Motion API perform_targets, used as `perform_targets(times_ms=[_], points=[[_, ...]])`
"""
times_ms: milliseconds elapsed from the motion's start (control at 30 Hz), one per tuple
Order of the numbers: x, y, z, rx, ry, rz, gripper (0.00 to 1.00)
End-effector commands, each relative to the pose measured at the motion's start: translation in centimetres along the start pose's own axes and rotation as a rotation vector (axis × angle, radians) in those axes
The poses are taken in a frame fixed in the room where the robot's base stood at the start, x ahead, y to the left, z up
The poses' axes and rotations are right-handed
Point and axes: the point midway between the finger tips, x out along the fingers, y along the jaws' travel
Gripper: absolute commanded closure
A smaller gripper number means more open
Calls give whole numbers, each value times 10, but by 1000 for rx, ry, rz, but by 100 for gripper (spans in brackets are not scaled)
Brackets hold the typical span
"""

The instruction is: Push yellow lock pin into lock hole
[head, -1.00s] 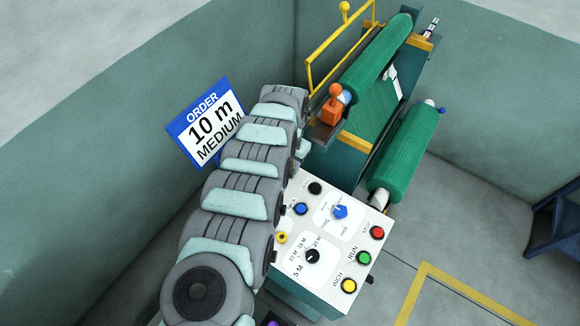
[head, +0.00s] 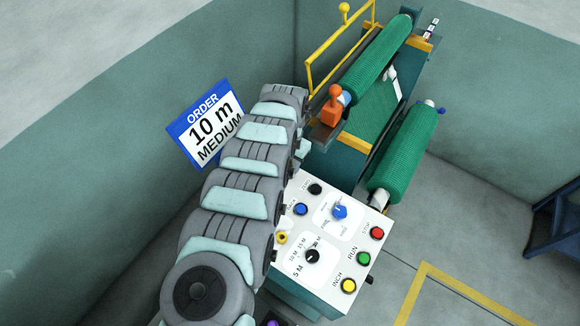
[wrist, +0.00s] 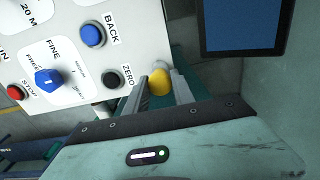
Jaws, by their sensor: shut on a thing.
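My gripper (wrist: 160,74) is shut on a yellow lock pin (wrist: 160,84), whose rounded yellow end shows between the two grey fingers in the wrist view. A pale round part shows just past the pin's far end; I cannot tell whether it touches the pin. In the head view my arm hides the gripper and the pin, just left of the winding machine. I cannot make out the lock hole in either view.
The white control panel (head: 325,219) lies close beside the gripper; it also fills the wrist view's upper left (wrist: 110,20). An orange handle (head: 331,106) and a green net roll (head: 377,62) are near. The order sign (head: 206,122) stands left of my arm.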

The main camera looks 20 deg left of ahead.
Motion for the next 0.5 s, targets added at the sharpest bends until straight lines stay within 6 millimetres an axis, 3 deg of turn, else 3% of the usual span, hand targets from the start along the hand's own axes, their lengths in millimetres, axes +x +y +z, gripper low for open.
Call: perform_targets(times_ms=[500], points=[[-10, 0, 0, 0, 0, 0, 100]])
